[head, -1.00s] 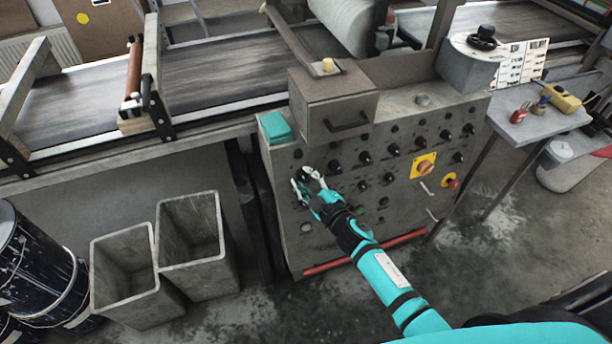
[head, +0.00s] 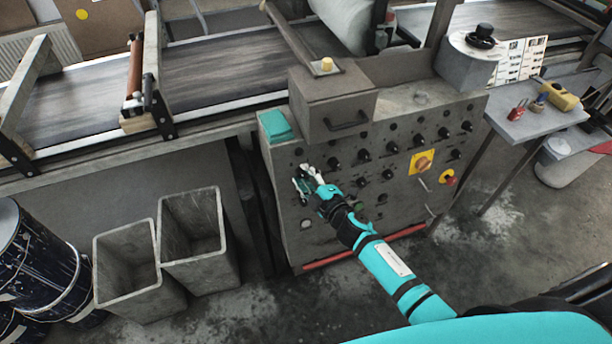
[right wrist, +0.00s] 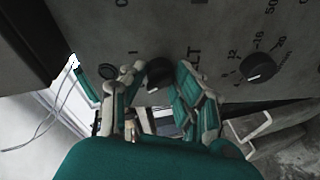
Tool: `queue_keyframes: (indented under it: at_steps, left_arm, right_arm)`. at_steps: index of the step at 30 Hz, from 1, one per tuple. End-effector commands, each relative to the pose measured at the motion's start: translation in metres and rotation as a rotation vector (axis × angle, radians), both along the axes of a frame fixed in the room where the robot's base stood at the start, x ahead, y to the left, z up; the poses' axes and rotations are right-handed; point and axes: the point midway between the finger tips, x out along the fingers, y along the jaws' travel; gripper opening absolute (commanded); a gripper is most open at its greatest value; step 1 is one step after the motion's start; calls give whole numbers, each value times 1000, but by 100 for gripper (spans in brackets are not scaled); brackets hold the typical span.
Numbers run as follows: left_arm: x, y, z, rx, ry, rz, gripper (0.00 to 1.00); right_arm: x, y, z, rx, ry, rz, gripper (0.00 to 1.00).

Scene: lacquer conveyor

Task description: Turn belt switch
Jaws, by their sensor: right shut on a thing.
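The grey control panel (head: 335,238) of the machine carries several black knobs. My right gripper (head: 304,178) is at the panel's upper left, in front of the leftmost knobs. In the right wrist view, a black switch knob (right wrist: 158,71) sits between the fingertips of my right gripper (right wrist: 158,85), and the fingers are shut on it. Lettering ending in "LT" shows beside it, with a "1" to its left. In the head view the fingers hide this knob. My left gripper is not in view.
Another black knob (right wrist: 258,67) with a numbered scale lies to the right. A yellow-backed switch (head: 423,163) and a red button (head: 449,178) are further right on the panel. A conveyor belt (head: 235,72) runs behind. Two grey bins (head: 130,270) stand left.

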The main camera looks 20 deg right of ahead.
Motion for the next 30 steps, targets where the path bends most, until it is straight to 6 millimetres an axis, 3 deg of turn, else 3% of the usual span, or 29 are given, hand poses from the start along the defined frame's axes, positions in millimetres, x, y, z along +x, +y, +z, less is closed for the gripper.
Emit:
queue_keyframes:
  at_steps: [2, 3, 8, 19, 30]
  left_arm:
    - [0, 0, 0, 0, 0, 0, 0]
    - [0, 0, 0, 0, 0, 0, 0]
    - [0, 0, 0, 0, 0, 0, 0]
    - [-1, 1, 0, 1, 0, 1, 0]
    - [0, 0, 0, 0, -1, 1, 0]
  right_arm:
    - [-1, 1, -1, -1, 1, 2, 0]
    - [-1, 1, -1, -1, 1, 2, 33]
    - [0, 1, -1, 0, 1, 1, 52]
    - [-8, -2, 0, 0, 1, 0, 52]
    - [-80, -18, 11, 0, 4, 1, 52]
